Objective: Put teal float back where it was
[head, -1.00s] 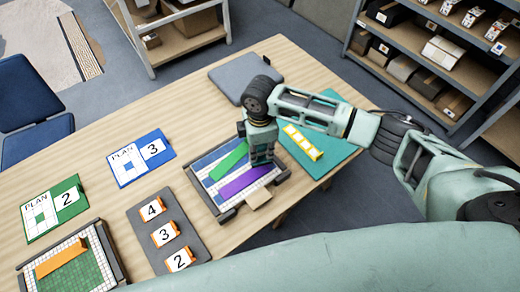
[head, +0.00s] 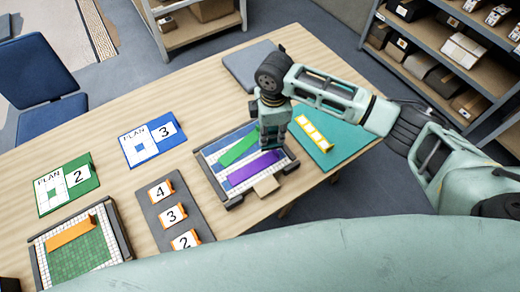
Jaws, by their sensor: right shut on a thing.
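My right gripper (head: 273,142) is above the right part of the tray (head: 233,203) with the blue and white mosaic panel. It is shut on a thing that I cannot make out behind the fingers. No teal float shows clearly; my teal arm parts make it hard to pick out. A green bar (head: 239,149) and a purple bar (head: 255,168) lie slanted across this panel. The purple bar's right end is close below my gripper. My left gripper is not in view.
A teal mat (head: 345,142) with a yellow strip (head: 313,133) lies right of the tray. A grey pad (head: 245,65) is behind. At left are a green-panel tray (head: 128,245) with an orange bar (head: 70,231), plan cards (head: 150,146) and a grey number board (head: 152,212).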

